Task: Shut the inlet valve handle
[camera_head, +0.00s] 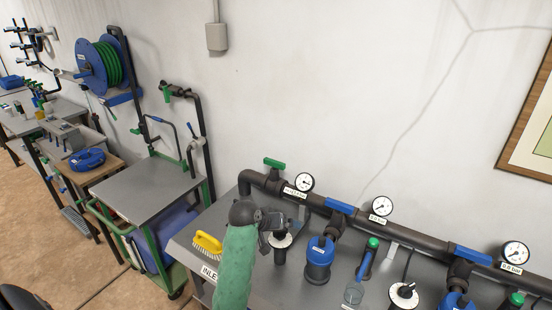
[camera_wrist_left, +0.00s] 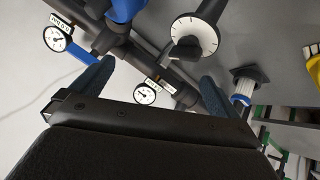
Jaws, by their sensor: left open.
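A green lever handle (camera_head: 274,163) sits on top of the black pipe at its left end, beside the gauge with an inlet label (camera_head: 296,192). It appears to lie roughly along the pipe. My left gripper (camera_head: 278,218), at the end of the green-sleeved arm, is below and in front of this handle, apart from it. In the left wrist view my left gripper (camera_wrist_left: 153,85) shows two blue fingers spread apart with nothing held between them. I cannot make out the green handle there. My right gripper is in neither view.
Blue handles (camera_head: 342,207) and pressure gauges (camera_head: 382,206) line the pipe to the right. A white dial (camera_head: 281,240) and a blue filter (camera_head: 320,258) stand close to my gripper. A yellow brush (camera_head: 208,243) lies at the bench's left. The wall is behind the pipe.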

